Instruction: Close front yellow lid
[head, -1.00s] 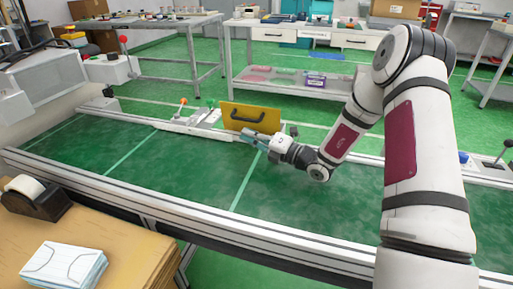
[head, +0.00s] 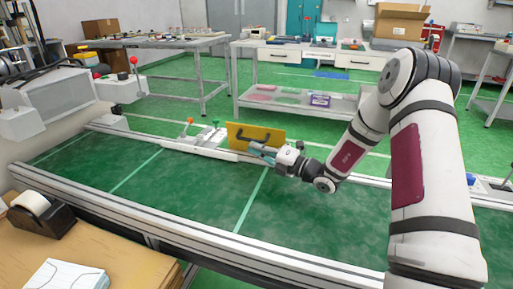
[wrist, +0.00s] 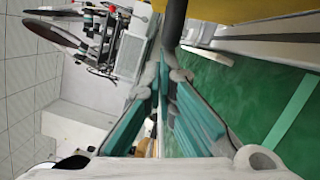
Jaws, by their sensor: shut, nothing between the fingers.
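The yellow lid (head: 268,133), a flat panel with a dark handle (head: 253,137), stands upright on the far rail of the conveyor in the head view. My gripper (head: 251,147) is at its lower front face, with teal fingers pointing left. In the wrist view the lid shows as a yellow strip (wrist: 265,32) along the top right. The fingers (wrist: 165,75) are shut with nothing between them. Whether the fingertips touch the lid cannot be told.
A small mechanism with orange and green knobs (head: 215,123) sits on the rail left of the lid. The near rail (head: 200,222) borders the green belt. A cardboard-topped table (head: 130,257) with a tape dispenser (head: 40,214) stands at the front left.

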